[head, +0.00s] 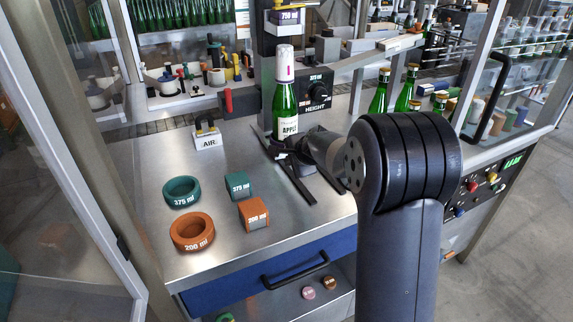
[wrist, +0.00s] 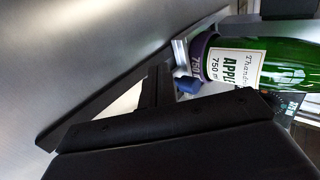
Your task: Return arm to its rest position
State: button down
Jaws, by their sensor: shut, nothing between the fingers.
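My gripper (head: 278,152) is shut and empty, low in front of the green bottle (head: 285,105); whether it touches the bottle I cannot tell. The bottle stands upright under the capsuling column, with a white label and a pale foil capsule (head: 284,62) with a pink band over its neck. In the wrist view the bottle (wrist: 275,65) lies sideways across the upper right, its base in a purple 750 ring (wrist: 203,56). My arm reaches in from the lower right and hides part of the table.
Teal rings and blocks (head: 182,191) and orange ones (head: 192,231) lie at the left of the steel table. The AIR unit (head: 207,136) stands behind them. The HEIGHT knob box (head: 316,92) is right of the bottle. Several green bottles (head: 404,92) stand at the right. Glass panels flank the table.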

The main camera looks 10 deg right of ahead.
jog(key=v, duration=0.6)
dwell(0.3)
